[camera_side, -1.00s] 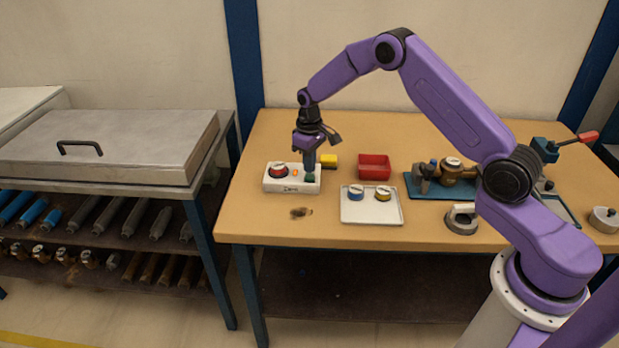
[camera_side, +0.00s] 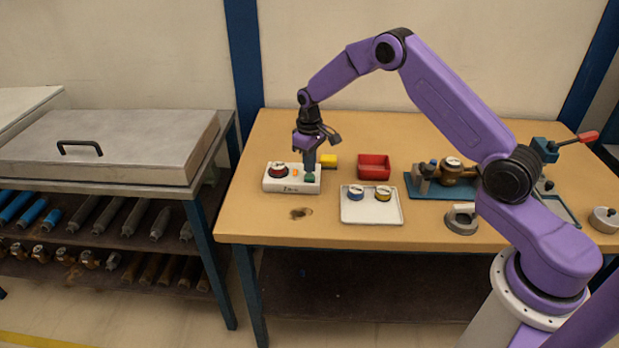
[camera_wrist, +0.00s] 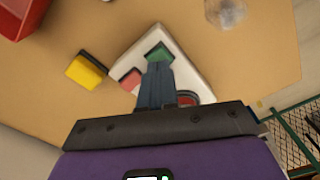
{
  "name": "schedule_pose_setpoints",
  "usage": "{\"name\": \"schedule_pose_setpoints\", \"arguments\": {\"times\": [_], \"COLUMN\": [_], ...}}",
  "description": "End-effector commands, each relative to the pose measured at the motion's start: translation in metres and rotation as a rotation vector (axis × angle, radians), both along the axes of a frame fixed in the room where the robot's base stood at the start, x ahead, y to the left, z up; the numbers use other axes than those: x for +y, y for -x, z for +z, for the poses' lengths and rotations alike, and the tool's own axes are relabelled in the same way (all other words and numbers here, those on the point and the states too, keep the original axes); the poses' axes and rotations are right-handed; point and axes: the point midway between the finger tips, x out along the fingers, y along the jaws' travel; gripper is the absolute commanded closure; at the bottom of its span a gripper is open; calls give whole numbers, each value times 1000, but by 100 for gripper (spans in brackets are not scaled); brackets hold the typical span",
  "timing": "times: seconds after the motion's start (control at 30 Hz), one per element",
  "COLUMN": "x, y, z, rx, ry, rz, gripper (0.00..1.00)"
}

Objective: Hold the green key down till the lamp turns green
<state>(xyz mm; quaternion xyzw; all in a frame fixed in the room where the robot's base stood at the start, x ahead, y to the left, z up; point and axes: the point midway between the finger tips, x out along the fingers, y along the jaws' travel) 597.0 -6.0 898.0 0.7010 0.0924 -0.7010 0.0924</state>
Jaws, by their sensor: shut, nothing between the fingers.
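A white control box (camera_side: 291,185) stands at the left of the bench. It bears a red-ringed dial (camera_side: 278,170), a small orange lamp (camera_side: 295,173) and a green key (camera_side: 310,177). The lamp shows orange, not green. My gripper (camera_side: 309,172) is shut and empty, pointing down with its fingertips at the green key. In the wrist view the fingertips (camera_wrist: 157,68) overlap the near side of the green key (camera_wrist: 160,51). They seem to touch it; how far it is pressed I cannot tell. The fingers partly hide the box top (camera_wrist: 180,65).
A yellow block (camera_side: 328,161) lies just behind the box, with a red bin (camera_side: 374,167) to its right. A light tray (camera_side: 371,214) holds two round meters. A blue plate with a brass meter (camera_side: 455,170) is farther right. The bench front left is clear except a dark stain.

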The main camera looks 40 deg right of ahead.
Motion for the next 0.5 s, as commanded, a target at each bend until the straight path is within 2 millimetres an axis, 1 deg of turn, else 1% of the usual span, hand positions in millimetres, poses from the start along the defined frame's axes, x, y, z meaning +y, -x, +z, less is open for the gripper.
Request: {"name": "schedule_pose_setpoints", "arguments": {"times": [0.27, 0.5], "x": [0, 0], "y": [0, 0], "z": [0, -6], "rx": [0, 0], "ry": [0, 0], "rz": [0, 0], "gripper": [100, 100]}}
